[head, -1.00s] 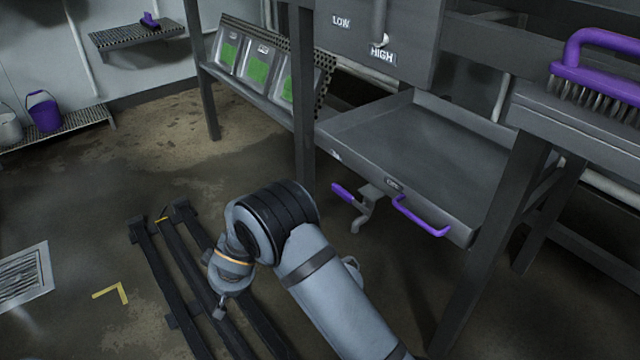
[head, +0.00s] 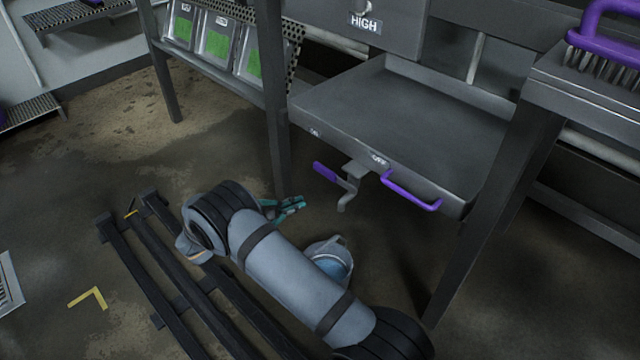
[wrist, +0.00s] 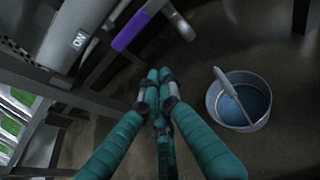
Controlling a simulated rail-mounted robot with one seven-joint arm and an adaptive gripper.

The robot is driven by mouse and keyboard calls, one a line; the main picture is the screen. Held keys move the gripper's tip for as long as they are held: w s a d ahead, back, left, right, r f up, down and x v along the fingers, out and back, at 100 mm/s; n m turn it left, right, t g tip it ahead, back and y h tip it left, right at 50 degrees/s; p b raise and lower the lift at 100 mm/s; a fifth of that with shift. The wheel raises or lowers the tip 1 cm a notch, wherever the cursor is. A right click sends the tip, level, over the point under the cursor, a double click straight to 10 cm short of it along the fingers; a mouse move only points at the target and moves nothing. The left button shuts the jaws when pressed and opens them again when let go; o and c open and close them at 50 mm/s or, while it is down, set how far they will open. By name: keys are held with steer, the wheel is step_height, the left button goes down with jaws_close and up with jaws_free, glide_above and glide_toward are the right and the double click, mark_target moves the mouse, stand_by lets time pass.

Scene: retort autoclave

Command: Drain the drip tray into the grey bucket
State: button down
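The grey drip tray (head: 410,118) sits under the bench frame, with a purple pull handle (head: 412,192) on its front. A drain valve with a purple lever (head: 326,172) and a downturned spout (head: 344,201) hangs below the front edge. The lever points left in the head view; it also shows in the wrist view (wrist: 130,31). The grey bucket (wrist: 214,98) stands on the floor, bluish inside; in the head view (head: 341,243) my arm partly hides it. My gripper (wrist: 160,74) is shut and empty, left of and below the lever (head: 303,201).
The tray front has an ON label (wrist: 80,40) and an OFF label (head: 379,159). Bench legs (head: 278,140) stand either side of the tray. Dark floor rails (head: 165,270) lie left of my arm. A purple brush (head: 600,45) rests on the right-hand bench.

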mark_target(335, 178)
stand_by(0.3)
steer(key=f+b+x, duration=0.1)
steer(key=b+x, duration=0.4)
steer(key=x, duration=0.4)
steer(key=shift+w+d+r+b, duration=0.15)
steer(key=shift+r+b, duration=0.1)
steer(key=shift+r, duration=0.5)
steer(key=shift+w+d+r+b, duration=0.1)
steer(key=shift+r+b, duration=0.15)
steer(key=shift+r, duration=0.5)
steer(key=shift+w+d+r+b, duration=0.15)
steer(key=shift+r+b, duration=0.1)
steer(key=shift+r, duration=0.5)
steer(key=shift+a, duration=0.1)
steer(key=shift+a+r, duration=0.1)
steer(key=shift+a, duration=0.05)
